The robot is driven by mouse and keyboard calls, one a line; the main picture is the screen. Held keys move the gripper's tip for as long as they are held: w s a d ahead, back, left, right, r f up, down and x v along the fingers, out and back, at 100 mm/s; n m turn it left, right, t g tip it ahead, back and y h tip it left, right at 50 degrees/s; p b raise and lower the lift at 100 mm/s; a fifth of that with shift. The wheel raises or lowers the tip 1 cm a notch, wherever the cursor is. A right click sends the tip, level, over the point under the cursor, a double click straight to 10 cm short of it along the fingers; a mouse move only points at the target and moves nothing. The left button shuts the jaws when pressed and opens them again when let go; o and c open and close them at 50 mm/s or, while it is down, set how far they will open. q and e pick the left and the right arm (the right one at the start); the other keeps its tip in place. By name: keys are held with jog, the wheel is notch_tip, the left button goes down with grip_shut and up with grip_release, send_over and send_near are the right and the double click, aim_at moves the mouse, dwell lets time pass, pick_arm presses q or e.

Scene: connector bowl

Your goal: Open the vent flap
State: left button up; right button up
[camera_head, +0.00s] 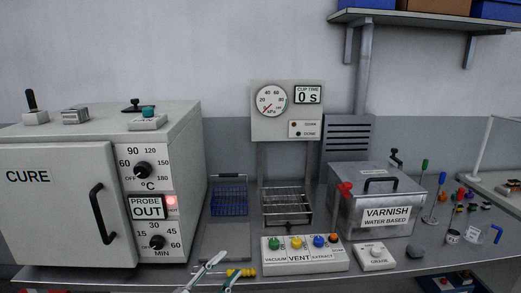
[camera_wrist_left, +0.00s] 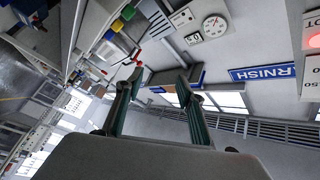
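A white control box (camera_head: 304,255) labelled VACUUM, VENT and EXTRACT stands at the front middle of the bench. It carries green, yellow, blue and orange knobs, with the yellow knob (camera_head: 296,242) above the word VENT. A grey louvered panel (camera_head: 348,135) stands behind the varnish tank (camera_head: 374,203). I cannot tell which part is the vent flap. My left gripper (camera_head: 230,264) is at the front bench edge, left of the control box. Its two greenish fingers are apart and empty in the left wrist view (camera_wrist_left: 155,80). My right gripper is not in view.
A large CURE oven (camera_head: 66,205) fills the left. A blue wire basket (camera_head: 229,198) and a metal rack (camera_head: 287,205) stand behind the control box. A small yellow object (camera_head: 243,272) lies by my left fingers. A gauge panel (camera_head: 287,110) rises at the back.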

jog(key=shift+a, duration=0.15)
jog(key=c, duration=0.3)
pick_arm(q)
jog(key=s+a+f+n+g+y, duration=0.2)
jog(key=s+a+f+n+y, duration=0.1)
jog(key=s+f, duration=0.6)
jog(key=s+a+f+n+g+y, duration=0.2)
jog(key=s+a+f+n, duration=0.3)
jog(key=s+f, duration=0.4)
jog(key=s+a+f+n+g+y, duration=0.1)
jog(key=s+a+f+n+y, duration=0.4)
jog(key=s+f, duration=0.4)
jog(key=shift+f+n+g, duration=0.4)
jog(key=shift+f+n, duration=0.1)
jog(key=shift+n, duration=0.1)
jog(key=shift+s, duration=0.15)
jog(key=c, duration=0.3)
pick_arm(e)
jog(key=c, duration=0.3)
